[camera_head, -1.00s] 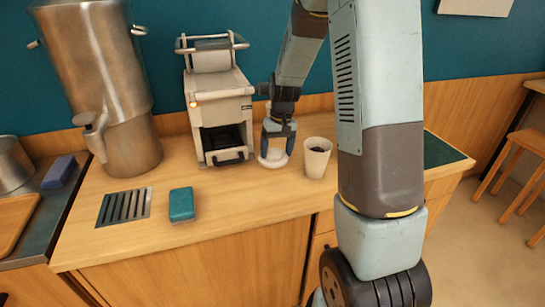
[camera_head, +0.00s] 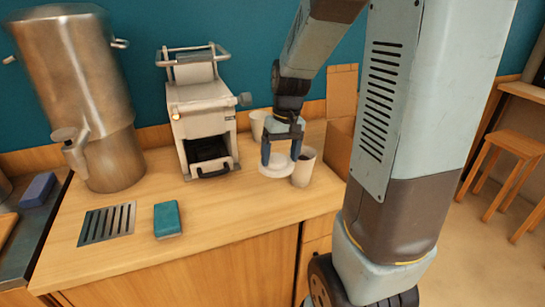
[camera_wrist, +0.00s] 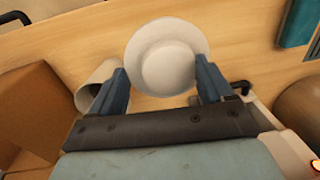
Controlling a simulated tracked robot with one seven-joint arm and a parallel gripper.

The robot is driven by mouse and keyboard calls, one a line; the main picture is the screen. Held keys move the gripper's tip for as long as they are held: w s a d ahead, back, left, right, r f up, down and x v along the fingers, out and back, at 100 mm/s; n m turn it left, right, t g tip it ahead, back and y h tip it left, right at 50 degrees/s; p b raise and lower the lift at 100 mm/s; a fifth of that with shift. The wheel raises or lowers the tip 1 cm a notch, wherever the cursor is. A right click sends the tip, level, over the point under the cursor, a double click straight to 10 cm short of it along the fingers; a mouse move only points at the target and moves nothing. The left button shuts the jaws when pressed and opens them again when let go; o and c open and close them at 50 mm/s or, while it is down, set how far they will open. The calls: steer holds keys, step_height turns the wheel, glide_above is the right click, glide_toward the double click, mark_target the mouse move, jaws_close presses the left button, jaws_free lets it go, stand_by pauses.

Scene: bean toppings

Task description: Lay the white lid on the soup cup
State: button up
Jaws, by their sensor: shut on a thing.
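My gripper (camera_head: 281,160) points down and is shut on the white lid (camera_head: 276,171), a round disc with a raised middle. The lid also shows between the fingers in the wrist view (camera_wrist: 167,57). The soup cup (camera_head: 303,170), pale with dark contents, stands upright and open on the counter, just right of the lid. Lid and cup rim appear side by side, the lid not over the cup; its exact height is unclear. In the wrist view a pale cup (camera_wrist: 90,92) shows at left, partly hidden by a finger.
Another white cup (camera_head: 257,122) stands behind my gripper. A cardboard box (camera_head: 338,150) is to the right, partly hidden by my arm. A machine (camera_head: 203,125), a metal urn (camera_head: 90,100) and a teal sponge (camera_head: 167,219) are to the left.

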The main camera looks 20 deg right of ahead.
steer(key=w+d+r, duration=0.3)
steer(key=d, duration=0.3)
steer(key=w+d+r, duration=0.3)
steer(key=d, duration=0.2)
step_height(320, 180, down, 7)
stand_by(0.3)
steer(key=shift+d+f, duration=0.1)
steer(key=shift+f, duration=0.35)
stand_by(2.2)
steer(key=o, duration=0.9)
